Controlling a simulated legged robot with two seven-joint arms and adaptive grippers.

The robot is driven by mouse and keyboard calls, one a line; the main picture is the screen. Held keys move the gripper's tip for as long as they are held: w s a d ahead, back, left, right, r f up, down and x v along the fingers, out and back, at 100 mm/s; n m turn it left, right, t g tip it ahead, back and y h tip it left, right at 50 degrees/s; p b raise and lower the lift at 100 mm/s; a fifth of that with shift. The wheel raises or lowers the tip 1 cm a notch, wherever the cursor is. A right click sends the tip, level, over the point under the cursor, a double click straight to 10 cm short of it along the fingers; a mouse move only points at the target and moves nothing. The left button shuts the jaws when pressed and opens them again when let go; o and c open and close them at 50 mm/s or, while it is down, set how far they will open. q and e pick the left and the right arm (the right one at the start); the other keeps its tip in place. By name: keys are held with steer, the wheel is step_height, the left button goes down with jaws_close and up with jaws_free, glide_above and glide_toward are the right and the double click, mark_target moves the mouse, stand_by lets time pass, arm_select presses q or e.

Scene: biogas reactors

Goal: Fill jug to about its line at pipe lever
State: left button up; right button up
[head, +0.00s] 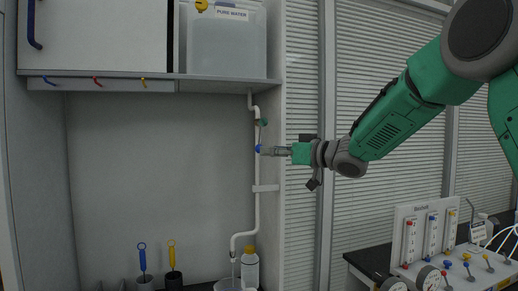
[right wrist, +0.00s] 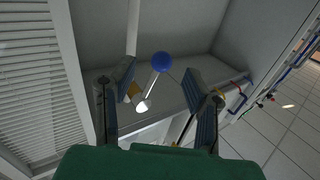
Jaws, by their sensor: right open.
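A white pipe (head: 256,215) runs down the wall from the shelf and bends left at its lower end. Its lever ends in a blue ball knob (head: 258,148), which also shows in the right wrist view (right wrist: 161,61). My right gripper (head: 268,151) is at the knob, with its fingers pointing left. In the right wrist view its fingers are apart, and the knob and pale lever rod lie between or just beyond the tips. Contact cannot be told. A pale clear vessel (head: 228,285), likely the jug, is under the spout, cut off by the frame; its line and level are hidden. My left gripper is not in view.
A water tank (head: 226,45) labelled PURE WATER stands on the shelf (head: 220,83) above. A white bottle with a yellow cap (head: 250,270) is beside the vessel. Blue and yellow-handled brushes stand at lower left. A gauge panel (head: 430,240) is at lower right.

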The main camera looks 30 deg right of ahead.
mark_target(259, 149)
steer(key=x, duration=0.5)
steer(key=shift+p, duration=0.3)
steer(key=shift+s+r, duration=0.1)
jaws_close()
